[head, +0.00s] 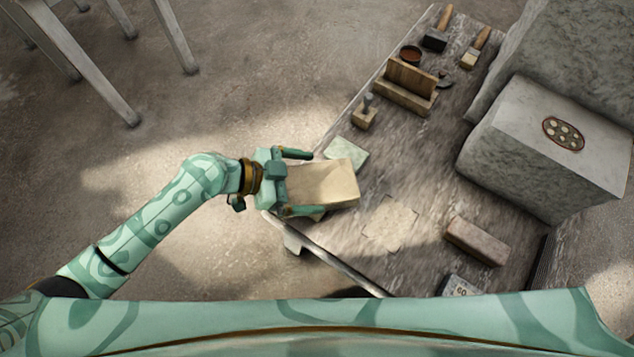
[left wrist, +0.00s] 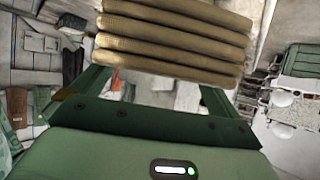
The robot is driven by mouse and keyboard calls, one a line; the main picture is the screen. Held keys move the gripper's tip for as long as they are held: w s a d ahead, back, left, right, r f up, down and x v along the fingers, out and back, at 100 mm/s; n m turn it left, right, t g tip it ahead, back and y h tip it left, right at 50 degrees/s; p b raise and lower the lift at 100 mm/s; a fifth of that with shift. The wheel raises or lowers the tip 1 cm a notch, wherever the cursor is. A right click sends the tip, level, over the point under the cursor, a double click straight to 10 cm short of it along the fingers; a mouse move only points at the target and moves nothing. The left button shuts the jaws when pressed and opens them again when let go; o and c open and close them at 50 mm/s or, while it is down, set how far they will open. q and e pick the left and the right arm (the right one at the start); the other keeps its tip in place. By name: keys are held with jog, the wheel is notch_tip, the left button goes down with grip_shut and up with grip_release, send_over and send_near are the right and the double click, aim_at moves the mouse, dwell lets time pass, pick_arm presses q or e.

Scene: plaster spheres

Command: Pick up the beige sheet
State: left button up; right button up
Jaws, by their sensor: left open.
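A flat beige sheet (head: 390,222) with uneven edges lies on the worktable, right of my left gripper and apart from it. My left gripper (head: 316,182) is open at the table's left edge, one finger on each side of a thick beige block (head: 335,183). In the left wrist view a layered beige stack (left wrist: 175,40) fills the top, beyond the open fingers (left wrist: 152,92); it seems to be that same block. I cannot tell whether the fingers touch it. A pale green sheet (head: 347,152) lies just behind the block. My right gripper is not in view.
The worktable (head: 395,160) carries a wooden holder (head: 405,87), a small wooden block with a knob (head: 364,113), brushes (head: 475,48) and a brown brick (head: 476,241). Large grey stone blocks (head: 545,145) stand at the right. A metal rail (head: 325,255) runs along the near edge.

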aim_at(333, 184)
pick_arm(q)
jog(key=x, duration=0.3)
jog(key=shift+r, duration=0.1)
jog(key=c, duration=1)
jog(key=shift+o, duration=0.2)
